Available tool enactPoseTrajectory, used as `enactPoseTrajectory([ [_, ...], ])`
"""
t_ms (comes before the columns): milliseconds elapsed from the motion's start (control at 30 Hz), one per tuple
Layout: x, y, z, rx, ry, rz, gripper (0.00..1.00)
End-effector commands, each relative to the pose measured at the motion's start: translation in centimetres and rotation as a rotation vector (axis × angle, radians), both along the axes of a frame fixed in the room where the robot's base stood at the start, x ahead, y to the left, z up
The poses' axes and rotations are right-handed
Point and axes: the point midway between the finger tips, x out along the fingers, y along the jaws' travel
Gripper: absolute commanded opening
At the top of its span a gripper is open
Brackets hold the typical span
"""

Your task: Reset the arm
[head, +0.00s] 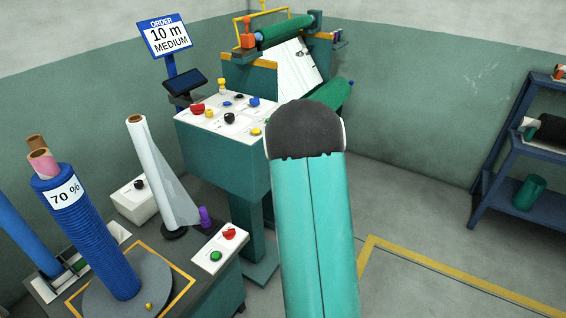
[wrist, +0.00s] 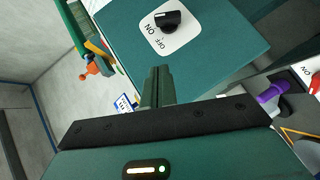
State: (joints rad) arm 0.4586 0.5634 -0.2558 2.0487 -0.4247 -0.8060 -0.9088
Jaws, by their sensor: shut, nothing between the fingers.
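My gripper (wrist: 158,70) shows in the wrist view with its two narrow teal fingers together and nothing between them. The fingertips are just below a white plate with a black rotary knob (wrist: 168,20), on a teal box (wrist: 225,45). The plate carries ON and OFF lettering. I cannot tell whether the fingers touch the box. In the head view my teal arm with its dark rounded joint fills the middle, and my gripper is hidden behind it.
A control panel (head: 232,122) with coloured knobs stands left of my arm, before the green roller machine (head: 285,32). A blue roll marked 70 % (head: 88,235) stands on the front-left bench. A blue shelf (head: 508,150) is at right. Floor (head: 415,190) between is clear.

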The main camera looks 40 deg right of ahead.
Motion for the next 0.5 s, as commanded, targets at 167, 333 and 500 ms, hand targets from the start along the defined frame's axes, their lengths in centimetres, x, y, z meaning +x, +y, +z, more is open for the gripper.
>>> enactPoseTrajectory([
  [167, -0.72, 0.4, 0.29, 0.0, -0.001, 0.002, 0.0],
  [333, -0.79, 0.45, 0.26, -0.001, 0.0, 0.002, 0.0],
  [500, -0.87, 0.52, 0.26, 0.0, -0.001, 0.002, 0.0],
])
